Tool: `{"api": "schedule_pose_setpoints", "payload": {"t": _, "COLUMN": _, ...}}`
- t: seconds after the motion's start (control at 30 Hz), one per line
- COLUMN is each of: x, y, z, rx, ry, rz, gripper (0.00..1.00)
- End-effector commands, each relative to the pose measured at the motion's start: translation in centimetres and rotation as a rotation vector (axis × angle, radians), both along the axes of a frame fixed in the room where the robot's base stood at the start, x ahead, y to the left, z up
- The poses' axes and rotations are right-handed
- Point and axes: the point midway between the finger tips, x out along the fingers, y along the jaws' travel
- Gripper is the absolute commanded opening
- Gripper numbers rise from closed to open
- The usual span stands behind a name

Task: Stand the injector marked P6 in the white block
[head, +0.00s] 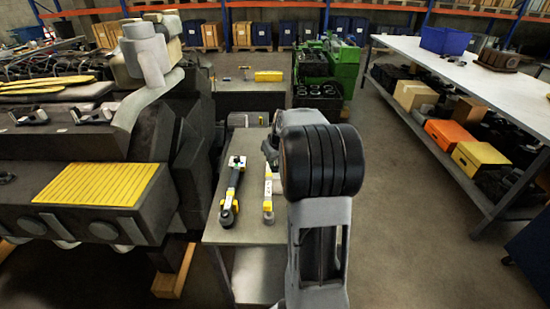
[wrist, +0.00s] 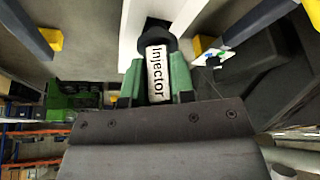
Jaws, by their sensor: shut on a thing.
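My gripper (wrist: 165,78) has green fingers shut on an injector (wrist: 156,72) with a white label reading "Injector". The mark P6 does not show on the visible part of the label. The injector's dark round end points away from my gripper. It lies in front of a white piece (wrist: 131,30), which looks like the white block, with a dark opening (wrist: 157,22) just beyond the injector's end. I cannot tell whether the end is in the opening or short of it. In the head view my arm hides the injector and the white piece.
Long tools with yellow parts (head: 231,190) lie on the small grey worktable (head: 260,236). A large dark engine (head: 100,150) stands close on the left. A green engine (head: 345,65) stands behind. A long white table (head: 470,75) is at right, with free floor between.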

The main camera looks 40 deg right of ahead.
Motion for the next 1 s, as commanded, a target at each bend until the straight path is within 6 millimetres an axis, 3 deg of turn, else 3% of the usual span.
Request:
{"api": "schedule_pose_setpoints", "payload": {"t": 0.63, "x": 0.03, "y": -0.01, "z": -1.2, "rx": -0.001, "ry": -0.002, "rz": 0.0, "gripper": 0.0}}
{"api": "schedule_pose_setpoints", "payload": {"t": 0.67, "x": 0.03, "y": -0.01, "z": -1.2, "rx": -0.001, "ry": -0.002, "rz": 0.0, "gripper": 0.24}}
{"api": "schedule_pose_setpoints", "payload": {"t": 1.0, "x": 0.01, "y": 0.0, "z": -1.24, "rx": 0.0, "ry": -0.001, "rz": 0.0, "gripper": 0.53}}
